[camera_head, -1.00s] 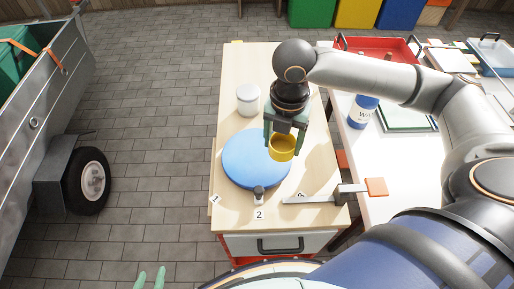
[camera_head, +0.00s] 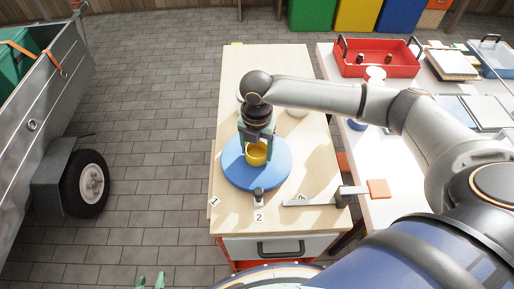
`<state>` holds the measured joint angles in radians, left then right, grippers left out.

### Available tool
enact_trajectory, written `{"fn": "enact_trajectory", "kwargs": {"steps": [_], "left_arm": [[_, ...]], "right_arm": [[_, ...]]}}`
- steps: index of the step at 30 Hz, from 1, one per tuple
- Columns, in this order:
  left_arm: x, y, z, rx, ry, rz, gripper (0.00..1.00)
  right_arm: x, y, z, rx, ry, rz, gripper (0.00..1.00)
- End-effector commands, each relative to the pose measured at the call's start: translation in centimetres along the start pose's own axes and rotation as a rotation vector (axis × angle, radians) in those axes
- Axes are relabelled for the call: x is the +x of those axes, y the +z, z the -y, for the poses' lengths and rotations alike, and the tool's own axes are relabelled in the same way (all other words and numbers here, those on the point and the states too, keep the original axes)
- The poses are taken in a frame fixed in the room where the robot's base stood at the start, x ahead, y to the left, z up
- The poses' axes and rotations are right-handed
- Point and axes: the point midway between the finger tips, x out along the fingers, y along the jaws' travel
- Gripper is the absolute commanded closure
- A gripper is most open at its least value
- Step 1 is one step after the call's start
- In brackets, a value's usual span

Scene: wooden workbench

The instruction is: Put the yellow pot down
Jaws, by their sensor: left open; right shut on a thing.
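The yellow pot (camera_head: 256,155) is a small round yellow cup, upright over the middle of the round blue disc (camera_head: 236,176) on the wooden bench. My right gripper (camera_head: 257,145) comes down from above and is shut on the pot. I cannot tell whether the pot's base touches the disc or is slightly above it. My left gripper (camera_head: 150,281) shows only its green fingertips at the bottom edge. They are spread apart, empty and far from the pot.
A dark-knobbed piece (camera_head: 259,196) stands at the disc's front, beside label 2. A flat metal bar (camera_head: 315,201) lies to the right. A red tray (camera_head: 400,68) sits on the white table. The bench's back is clear.

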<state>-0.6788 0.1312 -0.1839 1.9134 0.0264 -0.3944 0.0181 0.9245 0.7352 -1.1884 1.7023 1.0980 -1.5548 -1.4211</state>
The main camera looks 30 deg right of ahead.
Motion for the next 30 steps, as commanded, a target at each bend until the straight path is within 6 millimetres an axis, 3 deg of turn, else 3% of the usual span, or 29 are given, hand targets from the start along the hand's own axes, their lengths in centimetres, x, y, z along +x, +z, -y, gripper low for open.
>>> {"fn": "enact_trajectory", "kwargs": {"steps": [7,8,15,24,30], "left_arm": [[-0.1,-0.1,0.0,0.000,0.000,-0.001,0.50],[-0.1,-0.1,0.0,0.000,0.000,-0.001,0.50],[-0.1,-0.1,0.0,0.000,0.000,-0.001,0.50],[0.0,-0.1,0.0,0.000,0.000,-0.002,0.50],[-0.3,-0.4,-0.1,0.000,0.000,-0.002,0.50]], "right_arm": [[0.2,0.0,0.0,0.001,0.000,-0.001,0.82],[0.2,0.0,0.0,0.000,0.000,-0.001,0.28],[0.2,0.0,0.0,0.000,0.000,-0.001,0.01],[-0.1,0.0,0.0,0.001,0.001,0.000,0.00],[-3.1,0.1,-0.1,0.001,0.004,0.002,0.00]]}}
